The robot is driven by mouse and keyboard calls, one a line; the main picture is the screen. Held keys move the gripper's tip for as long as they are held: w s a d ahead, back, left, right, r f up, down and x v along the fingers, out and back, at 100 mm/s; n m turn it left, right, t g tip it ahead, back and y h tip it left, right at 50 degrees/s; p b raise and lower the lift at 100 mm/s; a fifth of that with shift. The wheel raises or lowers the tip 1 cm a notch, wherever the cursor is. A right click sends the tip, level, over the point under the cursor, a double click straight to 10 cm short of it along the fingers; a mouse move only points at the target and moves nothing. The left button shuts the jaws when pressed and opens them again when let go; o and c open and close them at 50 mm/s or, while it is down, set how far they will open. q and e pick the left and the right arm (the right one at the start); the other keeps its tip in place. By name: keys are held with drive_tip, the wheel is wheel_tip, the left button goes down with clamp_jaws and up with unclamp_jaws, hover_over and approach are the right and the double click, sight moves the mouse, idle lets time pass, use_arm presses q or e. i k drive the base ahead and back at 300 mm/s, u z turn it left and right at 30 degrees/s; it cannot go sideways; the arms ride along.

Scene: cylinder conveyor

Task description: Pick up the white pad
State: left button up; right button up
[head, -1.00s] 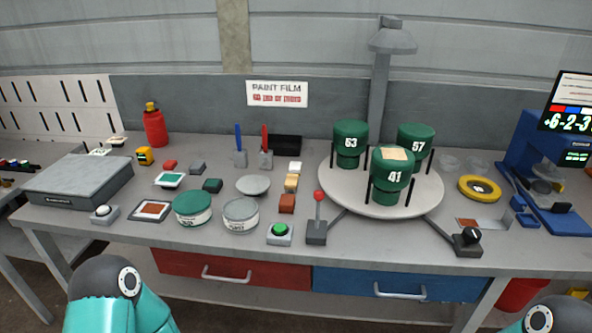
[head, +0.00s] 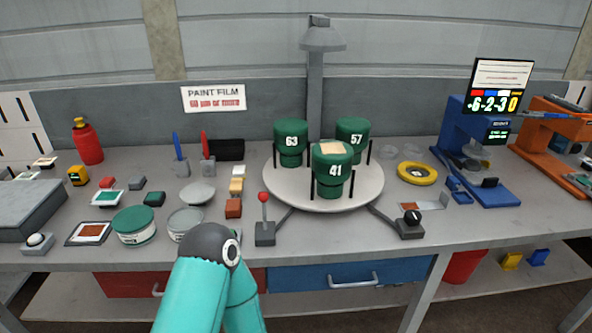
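A small white pad (head: 238,170) lies on the grey workbench, left of the round turntable. It is the farthest in a short row, with a tan pad (head: 236,185) and a red-brown block (head: 233,208) nearer to me. Nothing touches it from above. A teal link of my arm with a dark joint shows at the bottom, but neither of my grippers is in view.
A turntable (head: 280,188) bears three green containers (head: 291,141). A red-knobbed lever (head: 264,232) stands in front of it. A grey dish (head: 197,193) and two tins (head: 134,226) lie left of the pads. A black box (head: 227,150) stands behind.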

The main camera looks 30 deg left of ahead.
sight(239, 171)
drive_tip(key=u, duration=0.8)
drive_tip(key=i, duration=0.1)
drive_tip(key=z, duration=1.8)
drive_tip(key=k, duration=1.6)
drive_tip(key=u, duration=1.05)
drive_tip(key=i, duration=1.3)
drive_tip(key=u, duration=0.05)
